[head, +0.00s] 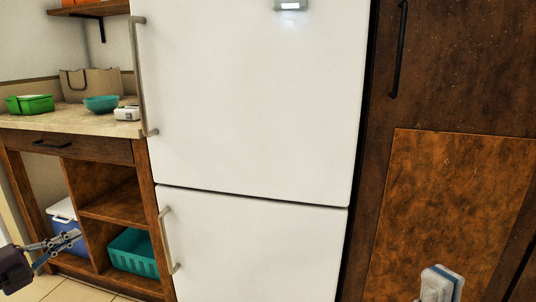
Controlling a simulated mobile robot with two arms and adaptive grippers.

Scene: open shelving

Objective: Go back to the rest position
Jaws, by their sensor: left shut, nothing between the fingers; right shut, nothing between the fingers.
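My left gripper (76,237) comes in at the lower left, in front of the open shelving. Its fingers point to the right, are shut and hold nothing. My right gripper (440,284) shows only in part at the bottom right edge, as a pale grey and blue piece in front of the brown panel. It is shut and empty; the rest of it is cut off by the frame.
A white fridge (250,110) with two handles fills the middle. A wooden shelf unit (110,203) at left holds a teal basket (133,252) and a blue cooler (62,222). The counter (70,119) bears a bowl (101,104), a bag and a green container. A dark cabinet (450,70) stands right.

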